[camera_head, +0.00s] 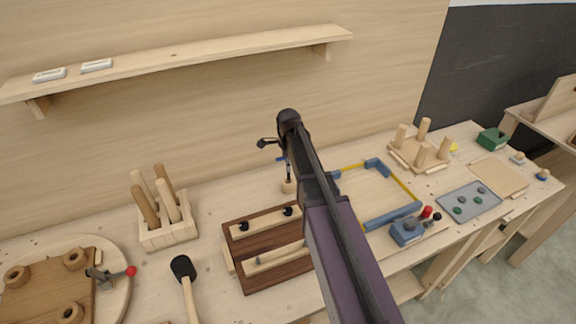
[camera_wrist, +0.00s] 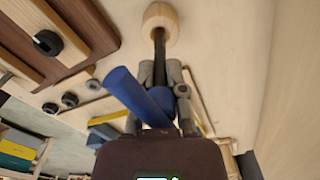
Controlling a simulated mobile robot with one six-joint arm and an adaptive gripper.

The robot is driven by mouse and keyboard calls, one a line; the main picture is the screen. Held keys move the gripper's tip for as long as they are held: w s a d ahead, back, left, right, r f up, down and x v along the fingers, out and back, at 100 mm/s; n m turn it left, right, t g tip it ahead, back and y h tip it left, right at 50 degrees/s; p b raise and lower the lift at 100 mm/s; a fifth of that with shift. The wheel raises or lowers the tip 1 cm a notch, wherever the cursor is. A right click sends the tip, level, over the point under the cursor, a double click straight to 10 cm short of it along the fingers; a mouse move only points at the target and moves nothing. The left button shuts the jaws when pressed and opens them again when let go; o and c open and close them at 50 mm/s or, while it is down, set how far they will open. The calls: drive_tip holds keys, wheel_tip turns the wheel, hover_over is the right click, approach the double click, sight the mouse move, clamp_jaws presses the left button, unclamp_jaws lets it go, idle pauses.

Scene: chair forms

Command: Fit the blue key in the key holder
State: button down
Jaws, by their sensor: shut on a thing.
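The blue key shows in the wrist view as a thick blue bar (camera_wrist: 130,88) with a dark shaft (camera_wrist: 159,42). My gripper (camera_wrist: 162,80) is shut on it, one finger on each side of the shaft near the bar. The shaft's far end meets a round pale wooden piece (camera_wrist: 160,14), apparently the key holder. In the head view, a little of the blue bar (camera_head: 282,159) shows beside my arm, with the dark shaft pointing down to the wooden holder (camera_head: 289,187) on the table. I cannot tell whether the tip is inside or only at the top.
A dark brown board (camera_head: 235,268) with pale strips and black knobs lies in front of the holder. A tray with blue and yellow edges (camera_head: 401,184) is to the right. A block of wooden pegs (camera_head: 168,235) stands left. A shelf (camera_head: 180,59) is above.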

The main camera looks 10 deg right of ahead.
sight(289, 174)
drive_tip(key=shift+f+b, duration=1.95)
drive_tip(key=shift+f, duration=0.1)
drive_tip(key=shift+f+b, duration=0.45)
drive_tip(key=shift+f, duration=0.05)
drive_tip(key=c, duration=0.6)
unclamp_jaws()
drive_tip(key=shift+c, duration=0.2)
drive_tip(key=shift+r, duration=0.2)
